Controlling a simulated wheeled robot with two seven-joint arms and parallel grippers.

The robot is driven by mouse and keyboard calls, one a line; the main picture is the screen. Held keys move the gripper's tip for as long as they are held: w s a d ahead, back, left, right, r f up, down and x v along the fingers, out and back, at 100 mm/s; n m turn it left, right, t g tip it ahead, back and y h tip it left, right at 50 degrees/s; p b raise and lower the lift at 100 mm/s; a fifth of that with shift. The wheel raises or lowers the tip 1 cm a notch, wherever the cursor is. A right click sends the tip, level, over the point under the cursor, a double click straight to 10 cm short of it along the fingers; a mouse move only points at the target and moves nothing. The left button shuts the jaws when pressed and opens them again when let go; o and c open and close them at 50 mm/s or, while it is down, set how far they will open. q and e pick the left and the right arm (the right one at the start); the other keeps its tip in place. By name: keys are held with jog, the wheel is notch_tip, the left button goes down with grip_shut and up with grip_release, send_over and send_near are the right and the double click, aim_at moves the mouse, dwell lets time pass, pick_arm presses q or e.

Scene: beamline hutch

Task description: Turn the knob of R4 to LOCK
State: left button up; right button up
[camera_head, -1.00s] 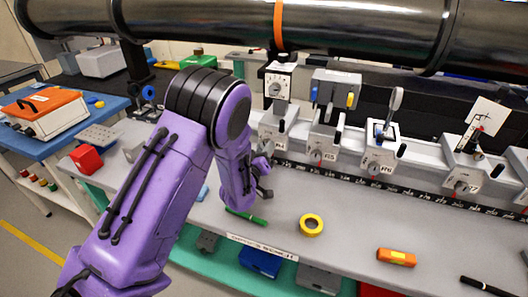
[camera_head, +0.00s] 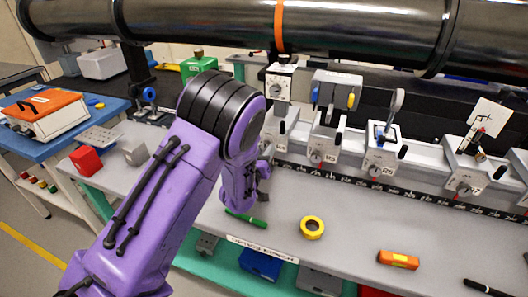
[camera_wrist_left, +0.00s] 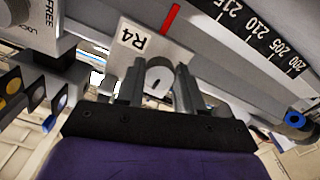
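The R4 carrier (camera_head: 282,128) stands at the left end of the visible rail row, a grey block under a white dial box (camera_head: 278,86). Its knob is hidden behind my arm in the head view. In the left wrist view the R4 label (camera_wrist_left: 132,40) appears upside down, with a pale round knob (camera_wrist_left: 158,76) bearing a dark mark beside it. My left gripper (camera_head: 262,178) is at the carrier's front. Its two fingers stand apart on either side of the knob; contact is not clear. A dial marked FREE (camera_wrist_left: 38,22) shows at upper left. My right gripper is out of view.
Carriers R5 (camera_head: 326,143), R6 (camera_head: 380,158) and R7 (camera_head: 468,178) stand to the right along the scaled rail. A green marker (camera_head: 246,219), yellow tape roll (camera_head: 312,227) and orange level (camera_head: 398,259) lie on the bench. A large pipe (camera_head: 350,30) crosses above.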

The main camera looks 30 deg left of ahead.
aim_at(269, 131)
pick_arm(q)
jog(key=o, duration=0.4)
jog(key=shift+s+f, duration=0.1)
jog(key=shift+f, duration=0.05)
jog(key=shift+r, duration=0.4)
notch_tip(269, 131, up, 4)
jog(key=p, duration=0.4)
jog(key=s+d+r+p, duration=0.7)
jog(key=s+r+p, duration=0.1)
jog(key=s, duration=0.4)
jog(key=shift+r, duration=0.15)
jog(key=shift+d, duration=0.1)
